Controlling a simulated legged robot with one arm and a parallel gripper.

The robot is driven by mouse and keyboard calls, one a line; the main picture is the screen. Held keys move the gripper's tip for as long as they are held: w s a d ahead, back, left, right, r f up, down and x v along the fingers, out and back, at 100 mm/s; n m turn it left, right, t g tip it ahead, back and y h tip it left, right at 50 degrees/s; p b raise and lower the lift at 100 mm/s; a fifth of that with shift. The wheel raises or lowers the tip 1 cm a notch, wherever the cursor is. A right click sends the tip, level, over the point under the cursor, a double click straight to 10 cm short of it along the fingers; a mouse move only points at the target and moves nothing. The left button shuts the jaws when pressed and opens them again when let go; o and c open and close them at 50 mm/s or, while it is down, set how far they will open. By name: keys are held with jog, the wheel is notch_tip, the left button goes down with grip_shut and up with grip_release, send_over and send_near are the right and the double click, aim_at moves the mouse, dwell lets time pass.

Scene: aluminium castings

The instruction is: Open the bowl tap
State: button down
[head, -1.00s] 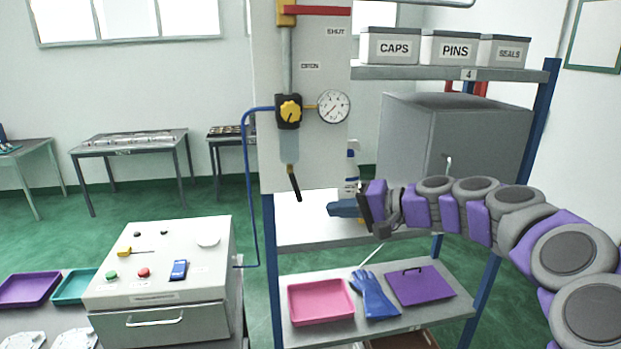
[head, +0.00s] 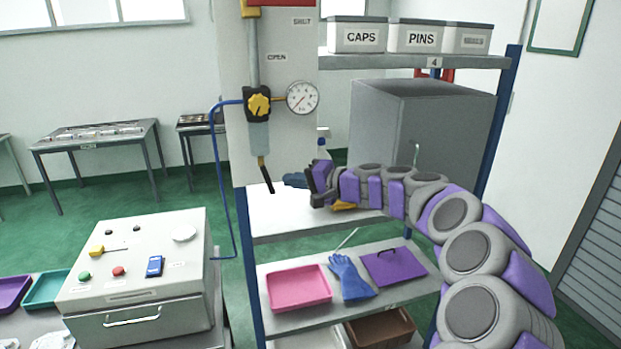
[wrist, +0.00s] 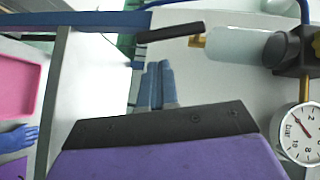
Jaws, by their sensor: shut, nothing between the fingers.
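The bowl tap (head: 265,174) is a black lever with a brass fitting under the clear filter bowl (head: 259,138) on the panel. It hangs down, tilted slightly right. In the wrist view the tap (wrist: 170,32) lies across the top, left of the bowl (wrist: 235,43). My gripper (head: 289,180) is just right of the tap's lower end in the head view, apart from it. Its blue fingers (wrist: 160,84) are together and empty, below the tap in the wrist view. The yellow knob (head: 258,105) sits above the bowl.
A pressure gauge (head: 302,98) is right of the knob, and a blue hose (head: 215,170) runs down left. Below are a shelf with a pink tray (head: 299,289) and blue glove (head: 350,278). A grey cabinet (head: 420,130) stands behind my arm. A control box (head: 140,265) is at left.

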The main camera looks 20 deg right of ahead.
aim_at(268, 180)
jog(key=shift+s+a+f, duration=0.1)
jog(key=shift+a+f, duration=0.05)
jog(key=shift+a, duration=0.4)
jog(key=shift+a+f, duration=0.15)
jog(key=shift+a, duration=0.35)
jog(key=shift+a, duration=0.1)
jog(key=a+f+m+t+y+b, duration=0.1)
jog(key=b, duration=0.3)
jog(key=shift+f, duration=0.15)
jog(key=shift+d, duration=0.1)
